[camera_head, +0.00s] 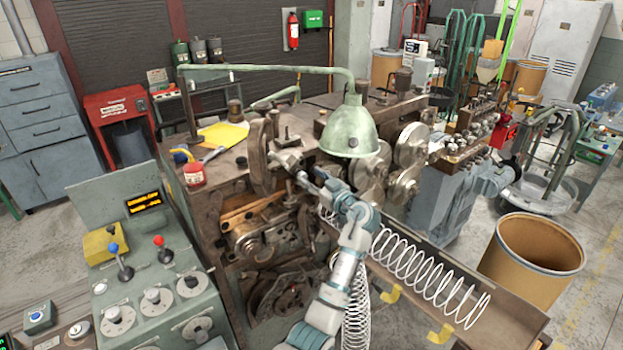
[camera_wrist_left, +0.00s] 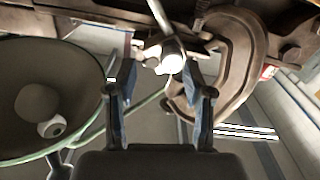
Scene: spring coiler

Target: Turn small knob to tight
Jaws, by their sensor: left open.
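My left arm rises from the bottom middle of the head view, and its gripper (camera_head: 312,182) is up at the coiler head, below and left of the green lamp. In the left wrist view the gripper (camera_wrist_left: 155,78) is open, with its two fingers apart. A pale round-ended metal rod or knob (camera_wrist_left: 172,62) shows near the fingertips, between them and slightly toward the right finger. I cannot tell if it is the small knob or if a finger touches it. In the head view the gripper and machine parts hide this spot. My right gripper is not in view.
The green lamp shade (camera_head: 348,130) hangs close to the gripper and fills the left of the wrist view (camera_wrist_left: 45,100). A curved metal bracket (camera_wrist_left: 240,60) stands close at the right there. A coiled spring (camera_head: 430,275) lies in the trough. A control panel (camera_head: 150,290) stands at left.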

